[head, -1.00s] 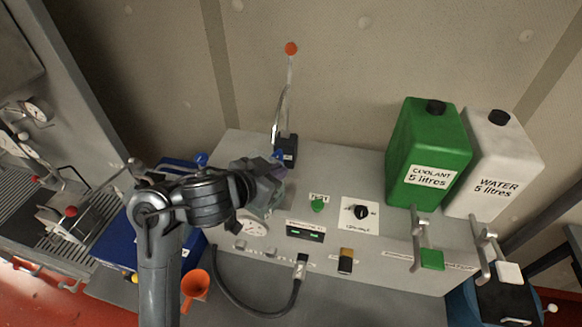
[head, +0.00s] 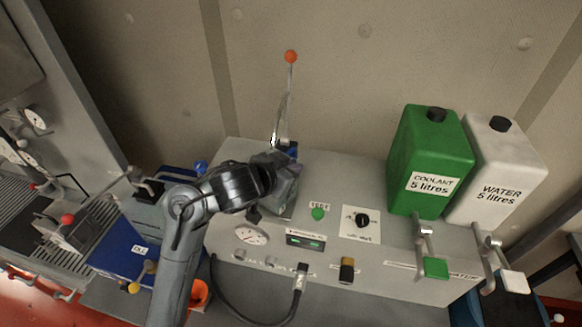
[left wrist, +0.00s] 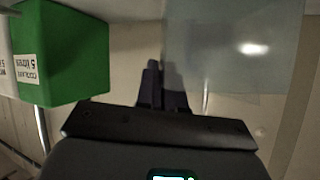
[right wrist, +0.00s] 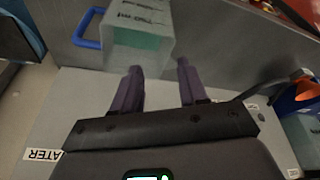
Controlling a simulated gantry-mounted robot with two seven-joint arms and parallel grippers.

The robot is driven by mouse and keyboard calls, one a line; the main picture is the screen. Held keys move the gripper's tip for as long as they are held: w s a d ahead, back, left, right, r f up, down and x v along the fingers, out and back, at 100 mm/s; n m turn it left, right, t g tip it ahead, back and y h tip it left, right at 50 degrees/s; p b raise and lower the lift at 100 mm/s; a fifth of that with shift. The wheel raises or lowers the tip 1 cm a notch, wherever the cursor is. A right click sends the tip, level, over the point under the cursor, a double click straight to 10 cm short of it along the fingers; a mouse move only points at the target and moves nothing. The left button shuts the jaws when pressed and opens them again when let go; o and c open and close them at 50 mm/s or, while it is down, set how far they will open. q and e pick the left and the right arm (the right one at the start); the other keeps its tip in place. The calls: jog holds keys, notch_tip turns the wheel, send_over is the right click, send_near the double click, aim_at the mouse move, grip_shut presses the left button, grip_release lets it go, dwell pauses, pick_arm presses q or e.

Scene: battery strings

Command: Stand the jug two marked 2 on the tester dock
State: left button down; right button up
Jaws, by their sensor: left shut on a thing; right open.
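My left gripper (head: 262,178) is shut on a clear grey container, seemingly a jug (head: 286,188), above the back left of the grey tester bench (head: 335,172). In the left wrist view the jug (left wrist: 235,45) fills the upper right beside the fingers (left wrist: 163,88). No number on it can be read. The gap beneath it is hidden, so I cannot tell whether it touches the bench. My right gripper (right wrist: 160,88) is open and empty.
A lever with an orange knob (head: 291,57) stands behind the held jug. A green TEST button (head: 318,213), a knob panel (head: 361,221) and a gauge (head: 251,234) are close by. Green coolant (head: 430,160) and white water (head: 498,170) cans stand right. A cable (head: 250,317) loops in front.

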pick_arm(q)
jog(key=shift+f, duration=0.15)
jog(key=c, duration=1.3)
grip_release()
jog(key=shift+o, duration=0.2)
jog(key=p+v, duration=0.6)
jog(key=v, duration=0.6)
jog(key=s+a+f+n+g+y, duration=0.1)
jog(key=s+a+f+n+y, duration=0.1)
jog(key=s+a+f, duration=0.4)
jog(key=s+a+f+n+g+y, duration=0.1)
jog(key=s+a+f+n+y, duration=0.15)
jog(key=s+f, duration=0.4)
jog(key=s+a+f+n+g+y, duration=0.15)
jog(key=s+a+f, duration=0.3)
jog(key=f, duration=0.45)
jog(key=s+a+f+n+g+y, duration=0.1)
jog(key=s+a+f+g, duration=0.2)
jog(key=s, duration=0.8)
jog(key=shift+s+a+f, duration=0.2)
jog(key=shift+a+f, duration=0.7)
jog(key=shift+a, duration=0.05)
